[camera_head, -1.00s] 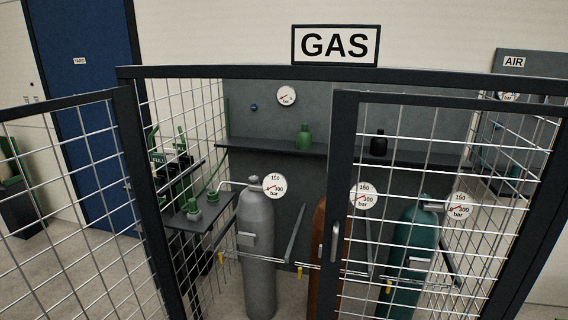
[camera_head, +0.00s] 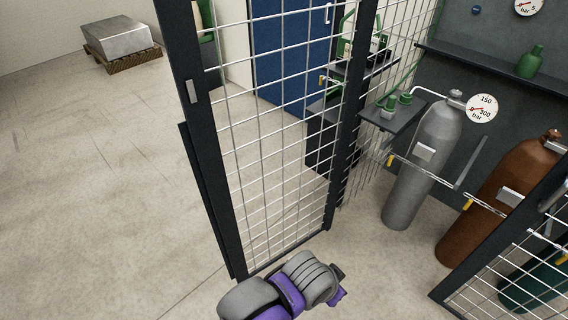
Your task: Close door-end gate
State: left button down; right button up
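The door-end gate (camera_head: 190,110), a dark-framed wire mesh leaf, stands open on the side near the blue door (camera_head: 285,50). It juts out from the cage front post (camera_head: 350,110) towards me, with a small light plate on its free upright. The other gate leaf (camera_head: 500,255) shows in part at the lower right, with a pale handle. A grey and purple part of one of my arms is at the bottom centre, close to the foot of the open gate. I see no gripper fingers, and no contact with the gate is clear.
A dark shelf (camera_head: 480,65) holds a green bottle (camera_head: 531,62). A metal box (camera_head: 117,38) sits on a pallet at the far left. The floor left of the gate is clear.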

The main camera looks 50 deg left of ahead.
aim_at(199, 133)
jog(key=k+j+z, duration=0.1)
jog(key=k+j, duration=0.15)
jog(key=j, duration=0.25)
jog(key=k+j+z, duration=0.1)
jog(key=k+j, duration=0.15)
jog(key=j, duration=0.25)
jog(key=k+j+z, duration=0.1)
jog(key=k+j, duration=0.2)
jog(key=j, duration=0.15)
jog(key=k+j+z, duration=0.15)
jog(key=k+j, duration=0.15)
jog(key=j, duration=0.4)
jog(key=k+j+z, duration=0.1)
jog(key=j, duration=0.3)
jog(key=k+j, duration=0.15)
jog(key=j, duration=0.25)
jog(key=i+j+z, duration=0.15)
jog(key=j, duration=0.65)
jog(key=j+z, duration=0.15)
jog(key=j, duration=0.65)
jog(key=k+j+z, duration=0.15)
jog(key=i+j, duration=0.05)
jog(key=j, duration=0.05)
